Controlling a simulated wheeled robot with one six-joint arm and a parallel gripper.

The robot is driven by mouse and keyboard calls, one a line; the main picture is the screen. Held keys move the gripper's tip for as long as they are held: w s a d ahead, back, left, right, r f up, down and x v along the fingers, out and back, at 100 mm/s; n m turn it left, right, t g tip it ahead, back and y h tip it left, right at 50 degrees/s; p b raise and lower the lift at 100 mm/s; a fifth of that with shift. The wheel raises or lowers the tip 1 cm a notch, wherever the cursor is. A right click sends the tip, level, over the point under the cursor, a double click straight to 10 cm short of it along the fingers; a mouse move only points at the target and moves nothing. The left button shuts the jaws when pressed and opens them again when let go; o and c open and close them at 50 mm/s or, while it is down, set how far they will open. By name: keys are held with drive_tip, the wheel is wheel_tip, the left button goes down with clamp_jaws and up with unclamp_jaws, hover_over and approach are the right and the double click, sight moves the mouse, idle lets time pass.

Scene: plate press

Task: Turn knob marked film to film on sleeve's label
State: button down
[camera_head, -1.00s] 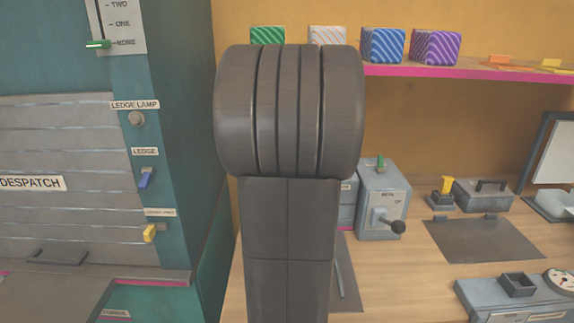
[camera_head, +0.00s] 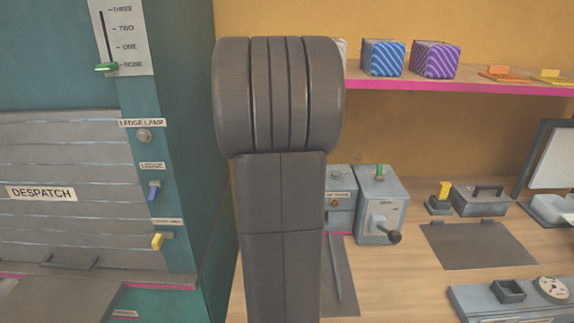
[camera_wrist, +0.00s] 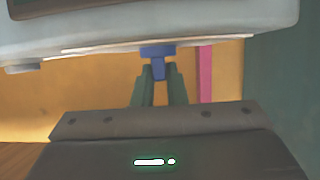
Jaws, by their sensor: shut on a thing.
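My gripper (camera_wrist: 159,82) shows in the wrist view, its two dark fingers closed on the lower stem of a small blue knob-like part (camera_wrist: 158,52). The blue part hangs from the underside of a pale grey housing (camera_wrist: 150,28). No marking on it can be read, so I cannot tell whether it is the film knob. In the head view my arm hides the gripper and what it holds. I cannot make out a sleeve or its film label.
A grey box with a black-knobbed lever (camera_head: 380,208) stands right of my arm, beside a partly hidden grey unit (camera_head: 340,190). A dark mat (camera_head: 478,245) lies farther right. The shelf (camera_head: 450,87) holds striped boxes. The teal despatch cabinet (camera_head: 190,130) stands close on the left.

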drive_tip(key=shift+f, duration=0.1)
drive_tip(key=c, duration=1.5)
unclamp_jaws()
drive_tip(key=shift+o, duration=0.2)
drive_tip(key=p+v, duration=0.5)
drive_tip(key=v, duration=0.9)
drive_tip(key=shift+w, duration=0.1)
